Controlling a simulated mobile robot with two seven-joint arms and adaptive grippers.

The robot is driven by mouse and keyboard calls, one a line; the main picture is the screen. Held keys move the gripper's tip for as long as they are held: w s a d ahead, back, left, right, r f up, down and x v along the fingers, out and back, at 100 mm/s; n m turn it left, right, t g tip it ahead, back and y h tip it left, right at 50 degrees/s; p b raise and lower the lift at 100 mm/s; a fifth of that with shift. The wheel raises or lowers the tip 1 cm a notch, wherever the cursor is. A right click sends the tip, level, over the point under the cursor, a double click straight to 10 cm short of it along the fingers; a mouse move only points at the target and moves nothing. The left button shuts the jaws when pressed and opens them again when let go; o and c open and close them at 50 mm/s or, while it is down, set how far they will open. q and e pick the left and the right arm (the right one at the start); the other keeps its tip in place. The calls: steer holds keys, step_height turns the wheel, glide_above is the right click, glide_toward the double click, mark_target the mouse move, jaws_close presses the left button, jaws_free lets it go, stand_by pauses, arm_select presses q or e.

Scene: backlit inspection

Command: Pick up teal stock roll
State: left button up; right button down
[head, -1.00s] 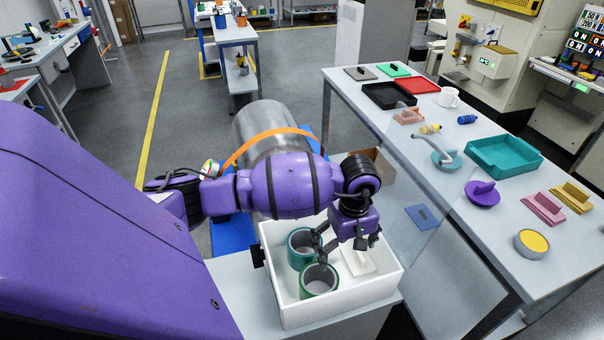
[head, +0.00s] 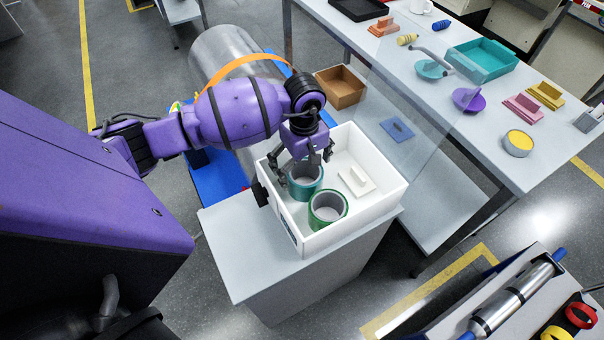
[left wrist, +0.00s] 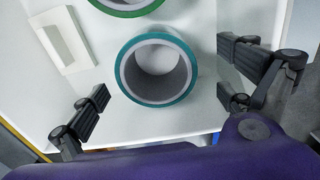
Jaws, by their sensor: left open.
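The teal stock roll (head: 304,192) stands on end in a white bin (head: 365,212), with its open core facing up. A green roll (head: 328,208) stands close to it on the near side. My left gripper (head: 306,168) is open above the teal roll, with one finger at each side. In the left wrist view the teal roll (left wrist: 160,94) sits between the spread fingers (left wrist: 165,95), with clear space on both sides. The green roll shows only partly at that view's top edge. My right gripper is not in view.
A cream block with a raised grip (head: 356,181) lies in the bin, right of the rolls. A clear panel (head: 400,100) stands between the bin and the long table. A brown open box (head: 340,87) is behind the bin. A metal cylinder (head: 225,55) is behind my arm.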

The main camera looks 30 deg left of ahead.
arm_select(q)
steer(key=f, duration=0.5)
steer(key=shift+w+d+f+p, duration=0.15)
steer(key=shift+w+f+p, duration=0.1)
steer(key=shift+w+p, duration=0.1)
steer(key=c, duration=1.4)
steer(key=shift+c, duration=0.4)
steer(key=shift+r, duration=0.15)
